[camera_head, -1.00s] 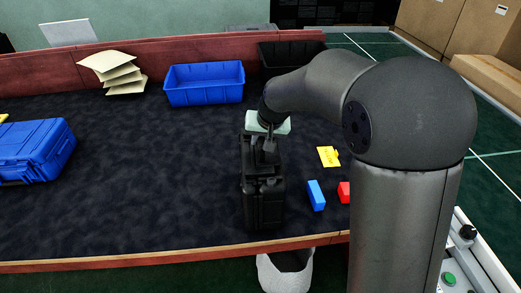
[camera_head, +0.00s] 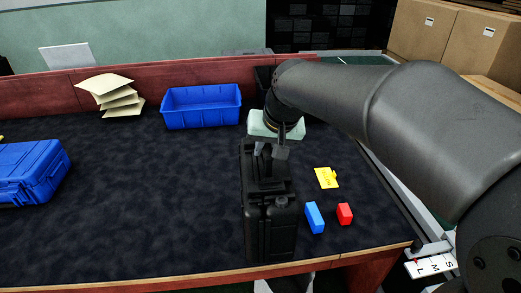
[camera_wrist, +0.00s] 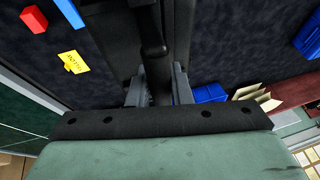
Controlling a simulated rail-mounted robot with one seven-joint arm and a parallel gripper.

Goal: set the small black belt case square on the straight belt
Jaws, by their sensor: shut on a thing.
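The black case (camera_head: 270,222) is upright near the front edge of the dark belt surface (camera_head: 165,200), its top toward my gripper (camera_head: 271,152). My gripper is shut on the case's handle from above. In the wrist view, the fingers (camera_wrist: 158,88) close around the dark handle (camera_wrist: 151,35), with the black case body (camera_wrist: 112,40) beyond. I cannot tell whether the case's underside touches the surface. Its far side is hidden.
A blue block (camera_head: 315,217), a red block (camera_head: 345,213) and a yellow tag (camera_head: 326,178) lie right of the case. A blue bin (camera_head: 202,106), stacked envelopes (camera_head: 112,97) and a blue case (camera_head: 30,172) stand farther back and left. The surface between is clear.

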